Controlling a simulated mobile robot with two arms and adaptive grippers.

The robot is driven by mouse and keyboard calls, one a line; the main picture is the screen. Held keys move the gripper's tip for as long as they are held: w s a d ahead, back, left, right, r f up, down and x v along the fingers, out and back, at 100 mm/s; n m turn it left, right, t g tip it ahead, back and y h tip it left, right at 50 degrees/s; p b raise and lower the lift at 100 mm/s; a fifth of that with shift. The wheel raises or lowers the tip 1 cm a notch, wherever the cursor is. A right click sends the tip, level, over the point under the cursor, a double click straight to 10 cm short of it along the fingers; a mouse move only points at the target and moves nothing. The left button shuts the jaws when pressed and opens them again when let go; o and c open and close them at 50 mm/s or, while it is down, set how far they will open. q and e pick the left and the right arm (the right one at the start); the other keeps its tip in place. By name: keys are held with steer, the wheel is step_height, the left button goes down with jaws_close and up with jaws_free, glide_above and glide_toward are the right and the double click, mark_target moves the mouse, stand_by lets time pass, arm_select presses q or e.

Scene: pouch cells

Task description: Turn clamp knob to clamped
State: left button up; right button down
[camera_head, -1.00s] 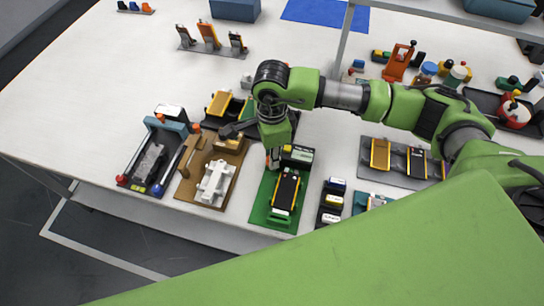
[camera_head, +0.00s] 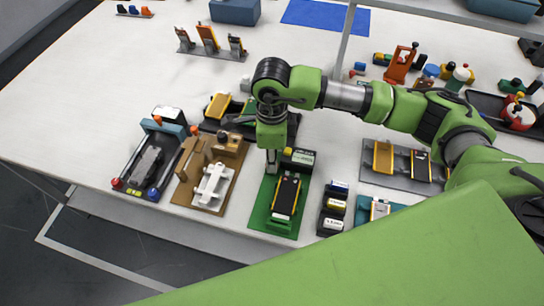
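My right gripper (camera_head: 271,160) points down at the back left corner of the green fixture (camera_head: 264,212). That fixture bears a black pouch cell with yellow edges (camera_head: 286,196) and a small display box (camera_head: 300,157) behind it. The fingertips are small and partly hidden, so I cannot tell their opening or whether they touch anything. No clamp knob can be clearly made out at the fingertips. An orange-red knob (camera_head: 194,130) shows on the brown fixture (camera_head: 187,190) to the left. My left gripper is not in view.
Left of the brown fixture is a dark tray fixture with a red knob (camera_head: 117,183) and a blue knob (camera_head: 153,193). Right of the green fixture stand labelled dark blocks (camera_head: 333,205) and a grey rack (camera_head: 378,178).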

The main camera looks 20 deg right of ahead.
steer(key=c, duration=2.1)
jaws_free()
steer(key=shift+r, duration=0.1)
step_height(320, 180, up, 12)
steer(key=shift+f, duration=0.1)
